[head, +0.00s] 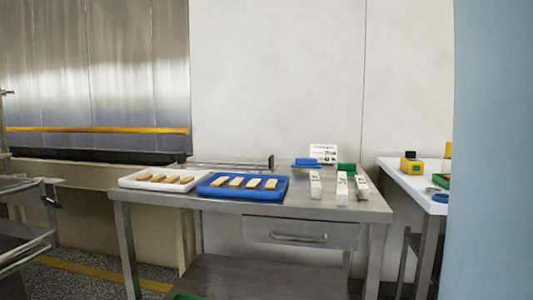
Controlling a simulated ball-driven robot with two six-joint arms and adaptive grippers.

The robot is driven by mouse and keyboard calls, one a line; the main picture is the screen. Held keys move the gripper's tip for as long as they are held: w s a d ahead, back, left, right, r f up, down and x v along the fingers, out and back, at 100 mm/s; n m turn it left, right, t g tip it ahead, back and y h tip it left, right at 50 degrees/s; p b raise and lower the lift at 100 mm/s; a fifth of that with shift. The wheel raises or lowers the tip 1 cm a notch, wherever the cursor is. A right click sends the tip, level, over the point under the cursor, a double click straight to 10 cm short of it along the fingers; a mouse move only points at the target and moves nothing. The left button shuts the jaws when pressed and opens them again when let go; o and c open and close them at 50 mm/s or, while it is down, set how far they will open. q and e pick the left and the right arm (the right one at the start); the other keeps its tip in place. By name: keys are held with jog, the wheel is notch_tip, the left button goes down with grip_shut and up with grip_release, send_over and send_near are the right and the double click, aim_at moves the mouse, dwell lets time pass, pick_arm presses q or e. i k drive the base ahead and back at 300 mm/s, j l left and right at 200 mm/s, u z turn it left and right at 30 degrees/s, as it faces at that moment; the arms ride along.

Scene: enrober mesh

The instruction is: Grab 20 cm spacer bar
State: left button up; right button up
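Three white bars with dark markings stand or lie side by side on the right part of the steel table (300,212). They are a left bar (315,186), a middle bar (341,189) and a right bar (361,185). The markings are too small to read, so I cannot tell which bar is the 20 cm one. Neither of my grippers is in view.
A white tray (128,183) and a blue tray (240,194) hold tan bars. Behind the white bars are a blue item (306,163), a green item (346,168) and a sign (323,153). A white side table (413,182) stands right. A pale blue surface (495,150) blocks the far right.

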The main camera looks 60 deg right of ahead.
aim_at(315, 185)
jog(key=z, duration=2.35)
